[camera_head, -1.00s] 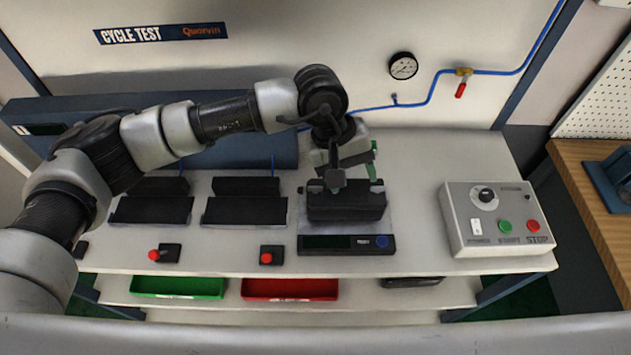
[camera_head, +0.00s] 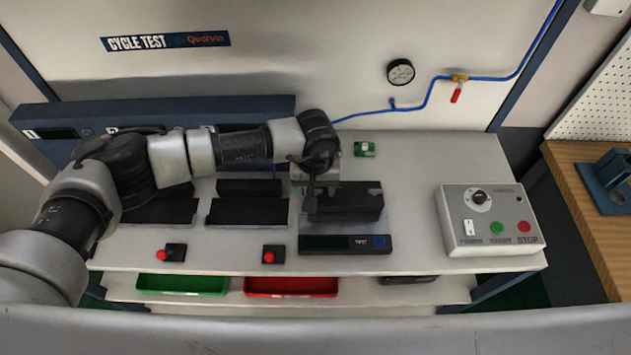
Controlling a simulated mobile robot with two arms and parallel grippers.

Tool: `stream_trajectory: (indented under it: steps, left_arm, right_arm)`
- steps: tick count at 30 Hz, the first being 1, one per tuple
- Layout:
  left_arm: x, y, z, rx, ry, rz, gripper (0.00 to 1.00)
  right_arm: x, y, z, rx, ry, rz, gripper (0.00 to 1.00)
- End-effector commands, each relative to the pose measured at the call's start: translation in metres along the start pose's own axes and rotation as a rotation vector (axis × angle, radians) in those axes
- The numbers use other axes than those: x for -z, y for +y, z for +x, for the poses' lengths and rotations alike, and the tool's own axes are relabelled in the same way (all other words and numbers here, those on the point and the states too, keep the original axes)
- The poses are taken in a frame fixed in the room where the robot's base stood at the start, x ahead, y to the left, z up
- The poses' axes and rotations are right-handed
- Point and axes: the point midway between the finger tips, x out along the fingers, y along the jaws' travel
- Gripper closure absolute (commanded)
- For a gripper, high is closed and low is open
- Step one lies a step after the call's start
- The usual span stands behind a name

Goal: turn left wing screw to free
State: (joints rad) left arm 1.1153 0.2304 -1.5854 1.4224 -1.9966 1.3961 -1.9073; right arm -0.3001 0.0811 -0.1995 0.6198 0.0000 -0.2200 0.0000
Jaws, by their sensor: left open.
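The black valve positioner (camera_head: 355,205) sits on a pale fixture behind a dark display unit (camera_head: 330,244), right of the bench's middle. My left gripper (camera_head: 312,203) points down at the left end of the positioner. Its jaws are open, and its wrist covers that end. The left wing screw cannot be made out; it is too small or hidden by the gripper. Whether the fingers touch anything there I cannot tell. My right gripper is not in view.
A small green board (camera_head: 365,149) lies behind the positioner. A control box (camera_head: 488,220) stands to the right. Green (camera_head: 182,284) and red (camera_head: 290,286) bins sit below. Bench between positioner and control box is clear.

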Motion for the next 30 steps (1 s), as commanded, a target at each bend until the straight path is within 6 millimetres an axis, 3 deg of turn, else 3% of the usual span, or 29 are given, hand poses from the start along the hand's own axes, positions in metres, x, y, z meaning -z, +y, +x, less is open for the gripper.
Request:
stream_trajectory:
  steps: [9, 19, 30]
  left_arm:
    - [0.000, 0.000, 0.004, -0.001, 0.001, 0.001, 0.40]
    - [0.000, 0.000, 0.003, -0.001, 0.001, 0.000, 0.89]
    - [0.000, 0.000, 0.006, -0.002, 0.001, -0.062, 0.90]
  right_arm:
    - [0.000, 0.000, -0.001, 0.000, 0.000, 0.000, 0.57]
    - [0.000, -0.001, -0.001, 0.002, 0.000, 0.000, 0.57]
    - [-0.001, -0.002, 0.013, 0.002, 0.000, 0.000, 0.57]
